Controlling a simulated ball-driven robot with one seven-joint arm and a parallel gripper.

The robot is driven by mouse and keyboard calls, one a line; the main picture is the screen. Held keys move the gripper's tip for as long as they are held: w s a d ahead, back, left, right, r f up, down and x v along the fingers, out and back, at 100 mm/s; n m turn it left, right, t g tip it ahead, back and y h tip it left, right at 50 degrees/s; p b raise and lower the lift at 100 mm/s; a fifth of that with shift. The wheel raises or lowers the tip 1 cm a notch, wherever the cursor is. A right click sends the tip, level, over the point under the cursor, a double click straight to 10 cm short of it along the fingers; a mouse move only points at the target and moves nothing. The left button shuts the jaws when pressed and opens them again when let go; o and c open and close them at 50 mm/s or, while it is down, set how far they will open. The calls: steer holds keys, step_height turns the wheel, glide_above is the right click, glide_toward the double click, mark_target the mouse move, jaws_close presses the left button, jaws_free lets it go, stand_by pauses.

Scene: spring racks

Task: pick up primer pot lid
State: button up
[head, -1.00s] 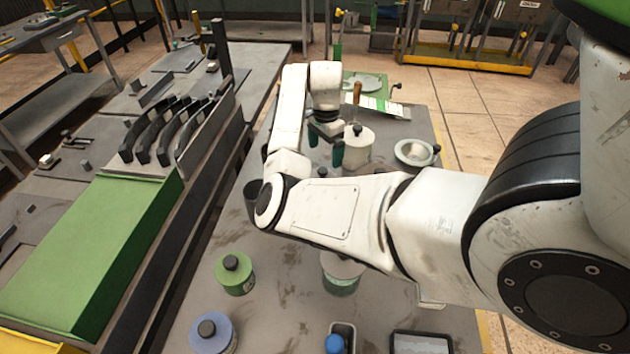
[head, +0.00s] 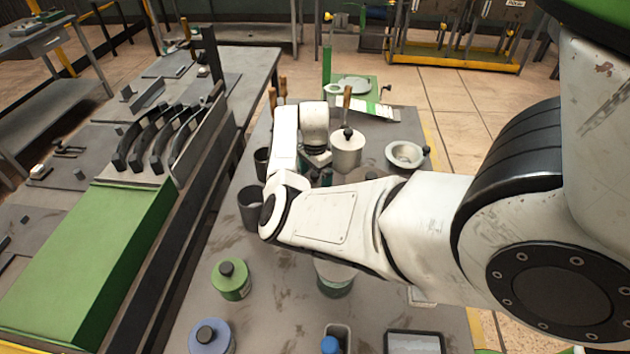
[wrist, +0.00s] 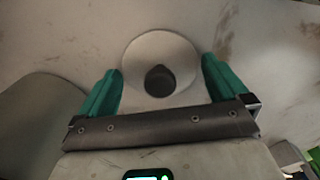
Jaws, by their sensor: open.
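In the wrist view a pale round lid (wrist: 150,48) with a dark knob (wrist: 160,80) lies between the two green fingers of my gripper (wrist: 163,68). I take it to be the primer pot lid. The fingers are open, one on each side, with a gap to the knob; whether they touch the lid's rim I cannot tell. In the head view my gripper (head: 323,178) is low behind my forearm, and the lid under it is mostly hidden.
A white pot (head: 347,152) with a black knob stands just behind my gripper, with a metal bowl (head: 405,154) to its right. A dark cup (head: 250,210) is left of my arm. Green (head: 231,281) and blue (head: 211,338) pots stand nearer.

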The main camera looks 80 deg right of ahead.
steer(key=c, duration=0.7)
steer(key=shift+c, duration=0.2)
steer(key=shift+r, duration=0.1)
